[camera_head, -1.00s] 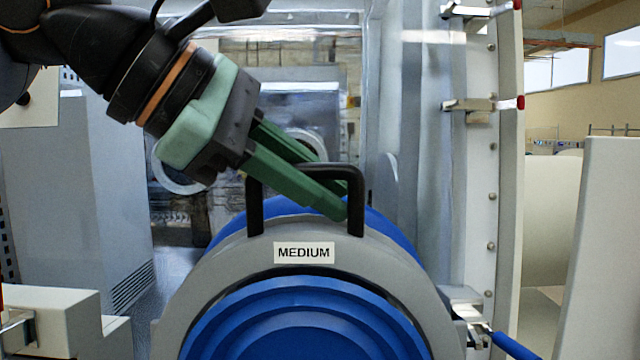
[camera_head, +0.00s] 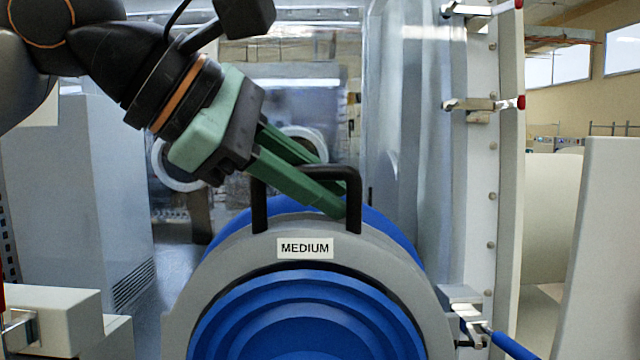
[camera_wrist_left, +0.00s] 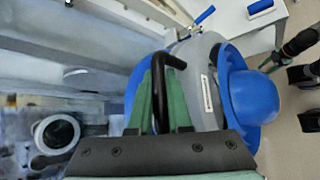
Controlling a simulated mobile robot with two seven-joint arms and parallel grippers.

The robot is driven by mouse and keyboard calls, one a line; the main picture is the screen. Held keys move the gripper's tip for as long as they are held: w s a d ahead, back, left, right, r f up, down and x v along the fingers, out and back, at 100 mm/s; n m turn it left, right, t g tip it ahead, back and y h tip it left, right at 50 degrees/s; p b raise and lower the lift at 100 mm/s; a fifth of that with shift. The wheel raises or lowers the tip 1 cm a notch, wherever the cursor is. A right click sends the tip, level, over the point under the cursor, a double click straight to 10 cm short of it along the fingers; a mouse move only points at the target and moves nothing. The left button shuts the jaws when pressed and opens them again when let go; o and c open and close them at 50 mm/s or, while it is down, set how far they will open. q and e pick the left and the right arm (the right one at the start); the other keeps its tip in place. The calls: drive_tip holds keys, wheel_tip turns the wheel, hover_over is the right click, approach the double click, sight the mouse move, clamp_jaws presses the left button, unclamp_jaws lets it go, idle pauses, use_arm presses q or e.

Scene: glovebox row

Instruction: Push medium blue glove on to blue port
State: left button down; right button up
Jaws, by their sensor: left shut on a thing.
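The medium glove is a grey ring (camera_head: 215,270) with a white MEDIUM label (camera_head: 305,248) and stepped blue bellows (camera_head: 305,315) facing me. A blue rounded part (camera_head: 385,226) shows behind the ring; I cannot tell where glove ends and port begins. A black handle (camera_head: 310,172) stands on top of the ring. My left gripper (camera_head: 336,202) reaches in from the upper left, shut on this handle. In the left wrist view the handle (camera_wrist_left: 158,95) runs between the green fingers, with the glove's blue dome (camera_wrist_left: 252,97) to the right.
A white frame post with metal clamps (camera_head: 480,107) stands to the right. A blue-handled latch (camera_head: 510,345) sits close beside the ring at lower right. A pale block (camera_head: 55,318) is at lower left and a white panel (camera_head: 608,250) at far right.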

use_arm(q)
drive_tip(key=shift+w+p, duration=0.45)
drive_tip(key=shift+w, duration=0.75)
idle(0.4)
drive_tip(key=shift+w+f, duration=0.1)
drive_tip(key=shift+w, duration=0.3)
idle(0.3)
drive_tip(key=shift+w+f+p, duration=0.2)
drive_tip(key=shift+w+p, duration=0.75)
drive_tip(key=shift+w, duration=0.7)
idle(0.8)
drive_tip(key=c, duration=0.9)
unclamp_jaws()
drive_tip(key=shift+w+f, duration=0.1)
drive_tip(key=shift+o, duration=0.7)
drive_tip(key=shift+f, duration=0.15)
